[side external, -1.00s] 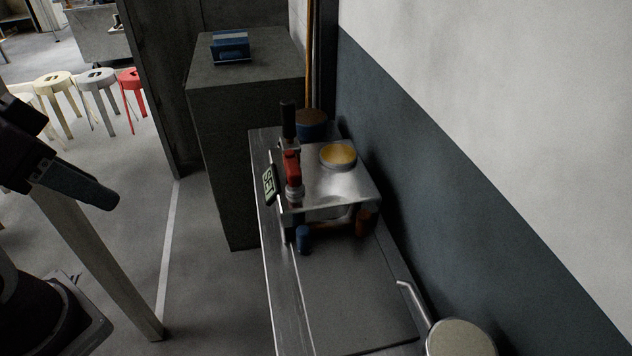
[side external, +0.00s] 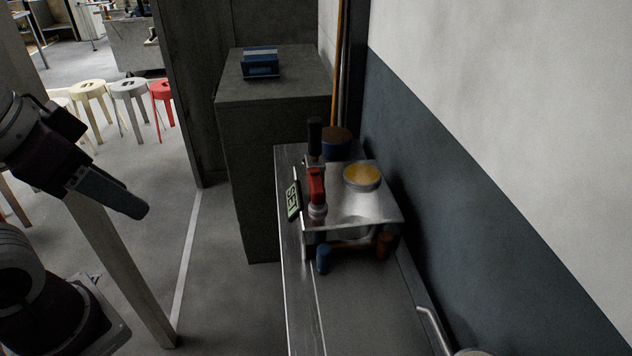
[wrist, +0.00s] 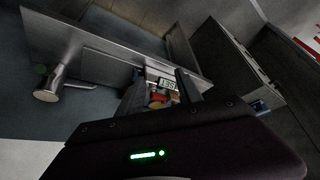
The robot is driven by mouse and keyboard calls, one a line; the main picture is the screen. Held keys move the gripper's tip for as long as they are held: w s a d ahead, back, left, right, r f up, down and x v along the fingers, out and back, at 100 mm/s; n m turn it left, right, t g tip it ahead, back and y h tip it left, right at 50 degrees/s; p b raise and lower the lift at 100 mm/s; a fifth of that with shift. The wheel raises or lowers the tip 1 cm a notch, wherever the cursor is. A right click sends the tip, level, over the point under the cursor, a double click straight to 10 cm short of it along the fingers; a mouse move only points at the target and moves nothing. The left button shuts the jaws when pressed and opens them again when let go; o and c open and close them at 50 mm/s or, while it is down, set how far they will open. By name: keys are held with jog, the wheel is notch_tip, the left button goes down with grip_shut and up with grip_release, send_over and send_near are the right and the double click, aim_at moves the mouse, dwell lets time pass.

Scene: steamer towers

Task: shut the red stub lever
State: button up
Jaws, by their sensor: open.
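The red stub lever (side external: 316,186) is upright at the front left corner of a steel box-shaped machine (side external: 370,209) on the counter. A black handle (side external: 314,135) rises just above and behind it. My gripper (side external: 138,207) hangs in the air well left of the machine, apart from it, its fingers pointing down and right. In the wrist view my gripper (wrist: 160,88) is open and empty. The machine's small display (wrist: 167,83) shows between its fingers, some way off. Something red (wrist: 158,97), small and blurred, is beside it; I cannot tell if it is the lever.
The steel counter (side external: 365,305) runs toward the camera, mostly bare before the machine. A round yellow-topped piece (side external: 362,176) sits on the machine. A blue peg (side external: 323,258) stands at its front. A dark wall (side external: 440,190) closes the right side. A grey cabinet (side external: 250,150) stands behind left.

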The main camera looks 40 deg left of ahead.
jog(key=w+r+n+g, duration=0.2)
jog(key=w+r+n, duration=0.15)
jog(key=w, duration=0.75)
jog(key=n+g, duration=0.3)
jog(key=n, duration=0.2)
send_near(316, 178)
jog(key=shift+s+a+f, duration=0.15)
jog(key=shift+s+f, duration=0.3)
jog(key=shift+f, duration=0.05)
jog(key=shift+n+g, duration=0.25)
jog(key=shift+g, duration=0.05)
jog(key=f, duration=0.2)
jog(key=w+f, duration=0.1)
jog(key=f, duration=0.5)
jog(key=shift+w+d+f, duration=0.15)
jog(key=shift+d+f, duration=0.05)
jog(key=shift+f, duration=0.35)
jog(key=shift+c, duration=0.2)
grip_shut()
